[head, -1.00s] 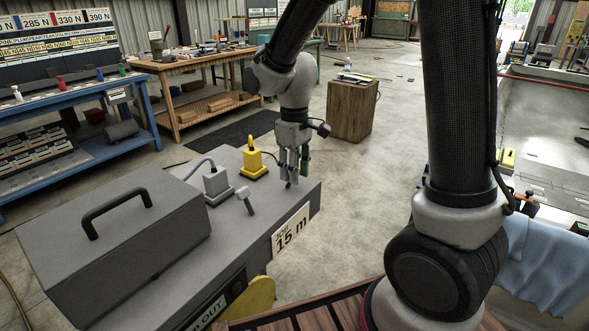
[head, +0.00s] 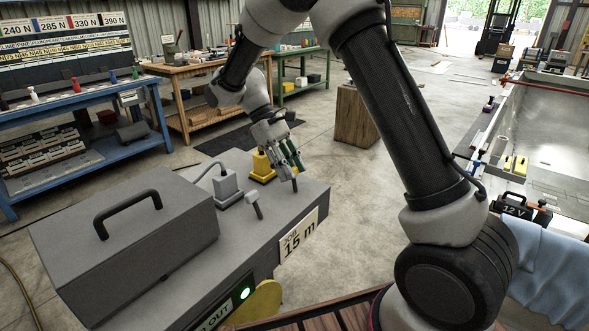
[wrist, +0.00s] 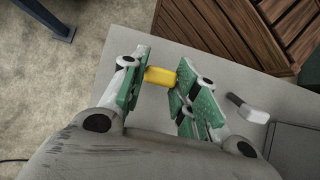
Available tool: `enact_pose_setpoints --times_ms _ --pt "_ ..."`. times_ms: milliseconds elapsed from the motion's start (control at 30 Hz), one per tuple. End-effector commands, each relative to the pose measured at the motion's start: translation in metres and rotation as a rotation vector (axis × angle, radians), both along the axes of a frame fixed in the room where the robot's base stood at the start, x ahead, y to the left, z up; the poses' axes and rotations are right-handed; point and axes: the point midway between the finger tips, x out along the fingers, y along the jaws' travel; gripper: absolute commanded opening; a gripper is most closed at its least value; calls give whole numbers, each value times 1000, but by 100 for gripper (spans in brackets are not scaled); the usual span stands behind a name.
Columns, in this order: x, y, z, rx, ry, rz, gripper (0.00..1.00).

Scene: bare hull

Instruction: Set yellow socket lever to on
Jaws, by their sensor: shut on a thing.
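A short dark stem shows below the fingertips in the head view. A green light (head: 245,293) glows on the bench's front.
A grey socket (head: 227,186) with a cable and a grey lever (head: 254,203) stand to the left; the grey lever also shows in the wrist view (wrist: 247,108). A large grey box (head: 130,245) with a black handle fills the bench's left.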

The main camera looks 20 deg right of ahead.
Motion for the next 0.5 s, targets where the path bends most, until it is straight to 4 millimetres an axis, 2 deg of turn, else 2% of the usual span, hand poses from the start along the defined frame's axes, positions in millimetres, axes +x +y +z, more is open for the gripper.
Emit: enact_pose_setpoints --times_ms 500 --pt "9 6 -4 -85 115 -1 0"
